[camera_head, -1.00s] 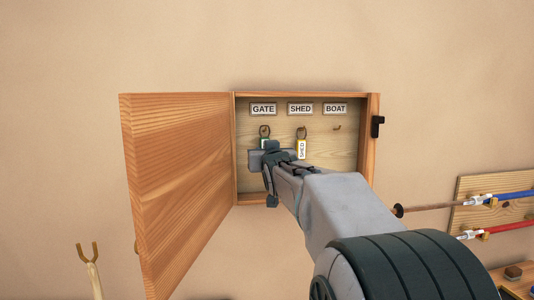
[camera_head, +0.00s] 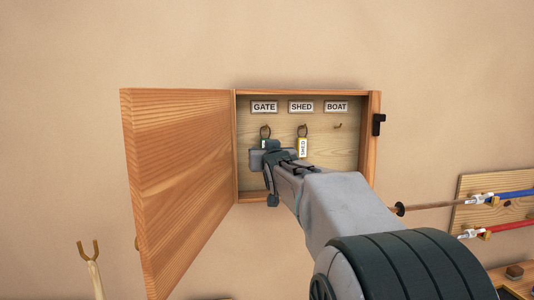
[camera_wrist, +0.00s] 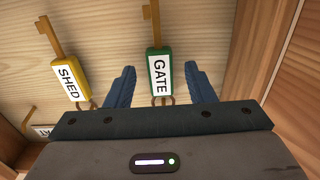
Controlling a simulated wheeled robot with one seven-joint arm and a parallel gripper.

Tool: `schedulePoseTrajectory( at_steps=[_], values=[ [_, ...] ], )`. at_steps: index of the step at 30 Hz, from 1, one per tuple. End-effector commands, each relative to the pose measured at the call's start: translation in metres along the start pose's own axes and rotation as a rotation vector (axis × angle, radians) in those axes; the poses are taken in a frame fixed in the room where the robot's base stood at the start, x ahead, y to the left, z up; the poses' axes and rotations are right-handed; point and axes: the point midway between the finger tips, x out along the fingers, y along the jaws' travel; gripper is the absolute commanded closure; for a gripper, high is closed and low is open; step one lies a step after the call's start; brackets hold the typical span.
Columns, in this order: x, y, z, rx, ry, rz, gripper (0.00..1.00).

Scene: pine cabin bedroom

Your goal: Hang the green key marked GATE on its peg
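The green key tag marked GATE (camera_wrist: 159,72) is between my gripper's two fingers in the wrist view, with a gap on each side. Its metal key extends past the tag, and its ring is partly hidden by my gripper. In the head view the GATE key's ring (camera_head: 265,131) is at the peg spot under the GATE label (camera_head: 264,107); the exact contact with the peg cannot be made out. My gripper (camera_wrist: 161,87) is open around the tag, inside the cabinet (camera_head: 371,150). It covers most of the tag in the head view.
The yellow SHED key (camera_head: 302,147) hangs close to the right of my gripper in the head view. The BOAT peg (camera_head: 338,126) is bare. The open cabinet door (camera_head: 180,180) stands at the left. A board with blue and red handled tools (camera_head: 480,210) is at the right.

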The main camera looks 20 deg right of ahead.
Motion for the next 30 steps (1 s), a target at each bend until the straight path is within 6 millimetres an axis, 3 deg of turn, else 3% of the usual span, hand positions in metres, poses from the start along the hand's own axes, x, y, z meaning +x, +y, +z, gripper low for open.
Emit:
schedulePoseTrajectory(
  at_steps=[11,30],
  values=[
    [-0.011,0.000,0.001,0.000,0.001,0.000,0.51],
    [-0.118,0.000,0.001,0.000,0.003,0.000,0.51]
  ],
)
